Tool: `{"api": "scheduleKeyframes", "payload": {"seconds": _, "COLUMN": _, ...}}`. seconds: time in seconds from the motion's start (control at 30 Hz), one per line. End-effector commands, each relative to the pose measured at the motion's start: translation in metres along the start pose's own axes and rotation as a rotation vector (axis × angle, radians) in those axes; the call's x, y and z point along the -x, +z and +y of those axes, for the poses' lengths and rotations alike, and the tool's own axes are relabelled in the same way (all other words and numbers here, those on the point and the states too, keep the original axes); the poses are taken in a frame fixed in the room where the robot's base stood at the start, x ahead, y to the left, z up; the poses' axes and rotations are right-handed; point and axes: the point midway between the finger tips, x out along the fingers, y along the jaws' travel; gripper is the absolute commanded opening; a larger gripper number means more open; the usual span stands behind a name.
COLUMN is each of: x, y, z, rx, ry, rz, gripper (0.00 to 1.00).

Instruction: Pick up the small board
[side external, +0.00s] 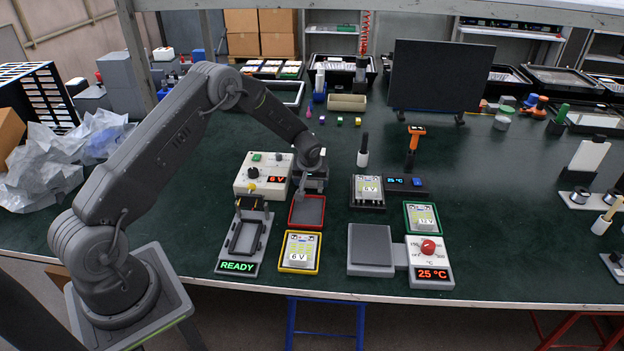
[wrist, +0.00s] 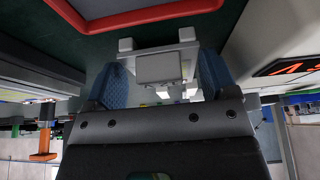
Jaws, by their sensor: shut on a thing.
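My gripper (side external: 301,192) is over the red-rimmed tray (side external: 307,222) in the side view. The tray's visible floor looks bare. In the wrist view, my gripper (wrist: 163,78) has its two blue fingers on either side of a pale grey rectangular piece (wrist: 160,66), which looks like the small board. The fingers are shut on it. Its markings do not show, and my gripper mostly hides it in the side view. The red tray rim (wrist: 150,17) crosses the top of the wrist view. Other labelled boards sit in a yellow tray (side external: 299,271) and a green tray (side external: 437,232).
A dark fixture with a READY display (side external: 237,267) stands left of the trays. A control box (side external: 248,186) stands behind it. To the right are a board on a stand (side external: 367,188), a grey plate (side external: 370,245) and a 25 °C unit (side external: 431,262). Open green table lies farther right.

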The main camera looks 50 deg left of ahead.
Motion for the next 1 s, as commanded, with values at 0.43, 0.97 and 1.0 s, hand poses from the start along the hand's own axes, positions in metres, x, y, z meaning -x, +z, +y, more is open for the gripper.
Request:
{"api": "scheduleKeyframes", "payload": {"seconds": 0.43, "x": 0.031, "y": -0.014, "z": 0.0, "rx": 0.002, "ry": 0.001, "rz": 0.005, "gripper": 0.55}}
{"api": "scheduleKeyframes", "payload": {"seconds": 0.97, "x": 0.093, "y": -0.036, "z": -0.099, "rx": 0.005, "ry": -0.003, "rz": 0.002, "gripper": 0.55}}
{"api": "scheduleKeyframes", "payload": {"seconds": 1.0, "x": 0.096, "y": -0.037, "z": -0.104, "rx": 0.004, "ry": -0.003, "rz": 0.002, "gripper": 0.55}}
